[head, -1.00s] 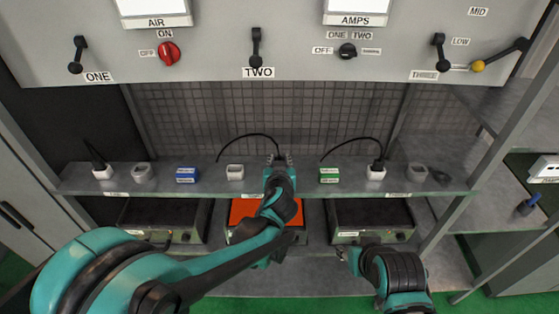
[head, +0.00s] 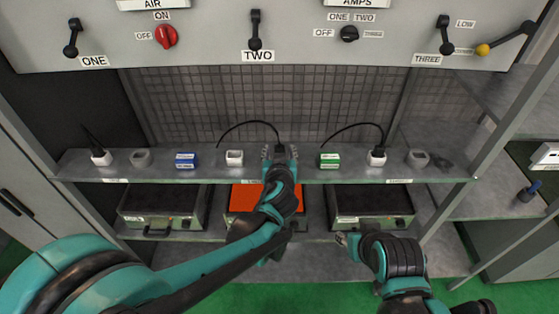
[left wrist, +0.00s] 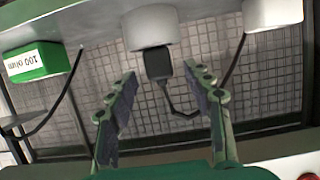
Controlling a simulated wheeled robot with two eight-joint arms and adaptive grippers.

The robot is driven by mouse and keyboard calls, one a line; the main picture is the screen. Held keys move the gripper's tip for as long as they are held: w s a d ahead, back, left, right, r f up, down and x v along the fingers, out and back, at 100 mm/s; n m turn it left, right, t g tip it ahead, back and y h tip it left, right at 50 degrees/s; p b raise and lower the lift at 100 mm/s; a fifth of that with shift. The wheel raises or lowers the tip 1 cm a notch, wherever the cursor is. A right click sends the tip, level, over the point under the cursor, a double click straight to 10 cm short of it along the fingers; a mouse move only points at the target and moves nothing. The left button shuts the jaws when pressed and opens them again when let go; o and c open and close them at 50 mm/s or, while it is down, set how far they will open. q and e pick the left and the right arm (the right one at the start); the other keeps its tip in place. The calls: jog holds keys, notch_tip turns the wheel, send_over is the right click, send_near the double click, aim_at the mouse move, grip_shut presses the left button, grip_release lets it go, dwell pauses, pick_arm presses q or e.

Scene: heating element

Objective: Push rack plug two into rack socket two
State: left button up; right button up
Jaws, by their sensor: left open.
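In the left wrist view, the black rack plug two (left wrist: 158,62) sits against a round white socket (left wrist: 150,28), with its cable trailing to the lower right. I cannot tell how deeply it is seated. My left gripper (left wrist: 164,84) is open, with one finger on each side of the plug and visible gaps between. In the head view my left gripper (head: 280,153) is at the middle of the shelf and hides the plug and its socket. The cable (head: 243,124) arcs in from the left. My right gripper (head: 346,241) is low at right, its jaws unclear.
On the shelf (head: 305,174) stand an empty white socket (head: 234,157) to the left of my left gripper and a green 100 ohm block (head: 330,160) to the right. A plugged white socket (head: 377,158) is further right. The switch panel (head: 205,50) hangs above.

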pick_arm(q)
jog(key=v, duration=0.9)
